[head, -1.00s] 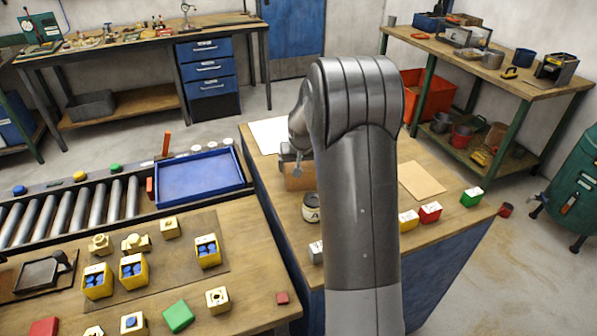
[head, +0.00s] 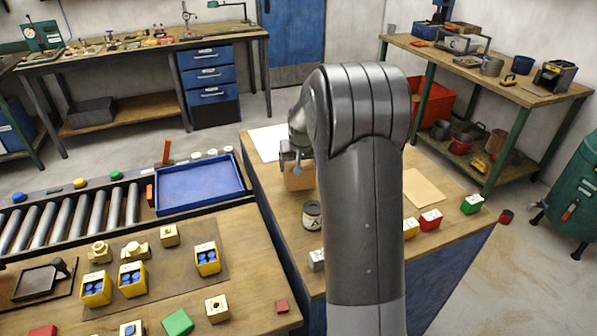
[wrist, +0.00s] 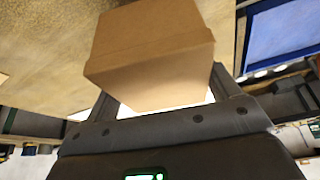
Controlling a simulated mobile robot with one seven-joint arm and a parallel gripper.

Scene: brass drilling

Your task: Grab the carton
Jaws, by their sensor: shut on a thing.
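The carton (wrist: 150,50) is a plain brown box. In the wrist view it sits between the two fingers of my gripper (wrist: 160,95), which is shut on it. In the head view the carton (head: 299,178) shows at the left of my arm, over the far part of the wooden bench, with my gripper (head: 296,157) at its top. My arm hides part of the area to its right. I cannot tell from these frames whether the carton's bottom touches the bench.
A labelled tin (head: 312,215) stands close in front of the carton. A white sheet (head: 267,143) lies behind it.

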